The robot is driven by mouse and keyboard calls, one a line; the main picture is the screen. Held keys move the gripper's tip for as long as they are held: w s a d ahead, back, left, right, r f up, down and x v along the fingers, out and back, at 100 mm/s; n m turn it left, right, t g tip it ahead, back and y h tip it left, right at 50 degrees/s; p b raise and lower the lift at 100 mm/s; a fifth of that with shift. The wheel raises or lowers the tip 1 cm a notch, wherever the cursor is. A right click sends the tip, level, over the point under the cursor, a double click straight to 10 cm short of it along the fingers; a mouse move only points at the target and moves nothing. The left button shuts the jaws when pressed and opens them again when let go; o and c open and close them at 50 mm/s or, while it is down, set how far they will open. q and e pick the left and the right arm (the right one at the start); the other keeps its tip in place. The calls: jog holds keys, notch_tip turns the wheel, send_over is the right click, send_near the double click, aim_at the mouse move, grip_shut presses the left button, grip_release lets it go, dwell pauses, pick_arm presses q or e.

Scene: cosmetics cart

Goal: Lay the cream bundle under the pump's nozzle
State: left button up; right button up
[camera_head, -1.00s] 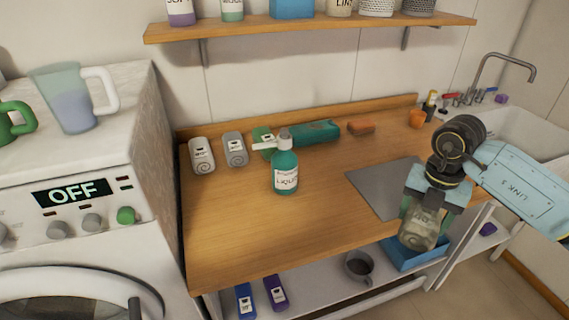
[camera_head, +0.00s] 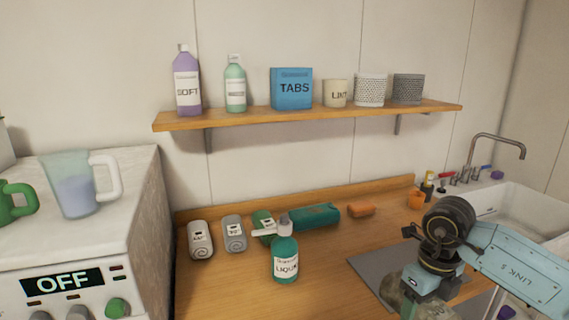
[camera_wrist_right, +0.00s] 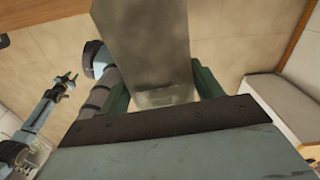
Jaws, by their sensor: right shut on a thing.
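The pump is a teal bottle (camera_head: 286,258) standing upright on the wooden counter, its white nozzle (camera_head: 264,233) pointing left. In the head view, my right gripper (camera_head: 416,290) is to the right of the pump, near the counter's front. It is shut on the cream bundle (camera_head: 408,308), which looks dull beige and is cut off by the bottom edge. In the right wrist view, the bundle (camera_wrist_right: 150,45) sits between the fingers. My left gripper (camera_wrist_right: 67,84) shows only in that view, at the left, apparently open and empty.
White (camera_head: 201,240), grey (camera_head: 234,234) and green (camera_head: 262,224) rolls lie left of and behind the pump. A grey mat (camera_head: 380,268) lies right. The counter between pump and mat is clear.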

jog(key=n, duration=0.2)
jog(key=a+n, duration=0.1)
jog(key=n, duration=0.3)
jog(key=shift+s+a+r, duration=0.15)
jog(key=shift+a+r, duration=0.05)
jog(key=shift+r, duration=0.15)
jog(key=n, duration=0.4)
jog(key=shift+s+a+r, duration=0.15)
jog(key=shift+a, duration=0.25)
jog(key=n, duration=0.4)
jog(key=shift+s+a+r+b, duration=0.1)
jog(key=shift+a+r+b, duration=0.05)
jog(key=shift+a+b, duration=0.2)
jog(key=shift+s+a+f+n, duration=0.25)
jog(key=shift+s+a+n, duration=0.3)
jog(key=shift+n, duration=2.3)
jog(key=shift+s+a+f+n, duration=0.2)
jog(key=shift+s+a+n, duration=0.3)
jog(key=shift+n, duration=2.3)
jog(key=shift+s+a+f+n, duration=0.35)
jog(key=shift+s+n, duration=0.35)
jog(key=shift+n, duration=2.15)
jog(key=shift+a+r, duration=0.1)
